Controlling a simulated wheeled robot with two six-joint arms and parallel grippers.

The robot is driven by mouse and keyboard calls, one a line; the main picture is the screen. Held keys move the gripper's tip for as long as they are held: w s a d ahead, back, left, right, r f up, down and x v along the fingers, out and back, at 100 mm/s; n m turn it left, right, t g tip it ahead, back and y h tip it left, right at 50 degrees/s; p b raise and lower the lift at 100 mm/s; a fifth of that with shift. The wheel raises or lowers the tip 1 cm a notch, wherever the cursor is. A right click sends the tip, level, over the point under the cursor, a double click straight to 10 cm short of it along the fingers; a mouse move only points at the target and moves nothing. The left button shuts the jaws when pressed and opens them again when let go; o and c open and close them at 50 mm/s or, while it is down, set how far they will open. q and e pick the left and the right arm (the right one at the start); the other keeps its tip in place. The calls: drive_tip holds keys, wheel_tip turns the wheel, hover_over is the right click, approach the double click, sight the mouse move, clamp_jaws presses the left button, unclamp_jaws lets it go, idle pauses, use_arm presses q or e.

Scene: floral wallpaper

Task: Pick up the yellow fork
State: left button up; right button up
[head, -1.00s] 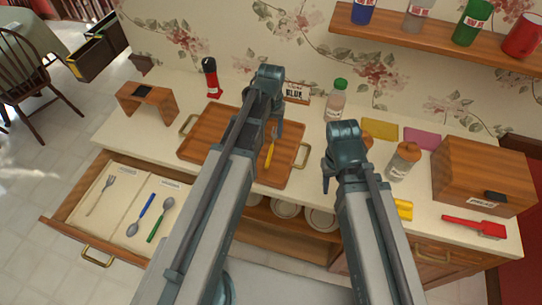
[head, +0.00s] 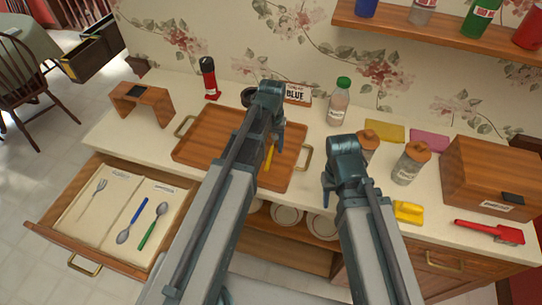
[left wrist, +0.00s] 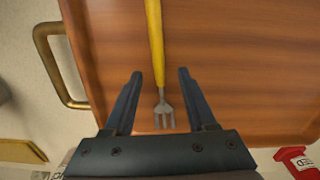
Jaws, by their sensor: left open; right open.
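The yellow fork (head: 268,158) lies on the wooden tray (head: 207,130) on the counter, partly hidden by my left arm in the head view. In the left wrist view, the yellow handle (left wrist: 154,40) runs up the picture and the grey tines (left wrist: 163,115) point towards the gripper's base. My left gripper (left wrist: 160,73) is open, with one finger on each side of the fork and neither visibly touching it. It also shows over the tray in the head view (head: 270,128). My right gripper (head: 328,188) is open and empty near the counter's front edge, right of the tray.
An open drawer (head: 85,247) at the left holds a fork and two spoons. Jars (head: 411,163), a yellow object (head: 408,212) and a wooden bread box (head: 490,178) occupy the right.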

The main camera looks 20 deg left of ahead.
use_arm(q)
drive_tip(key=shift+r, duration=0.1)
drive_tip(key=shift+c, duration=0.4)
clamp_jaws()
drive_tip(key=shift+r, duration=0.15)
use_arm(e)
drive_tip(key=shift+r, duration=0.25)
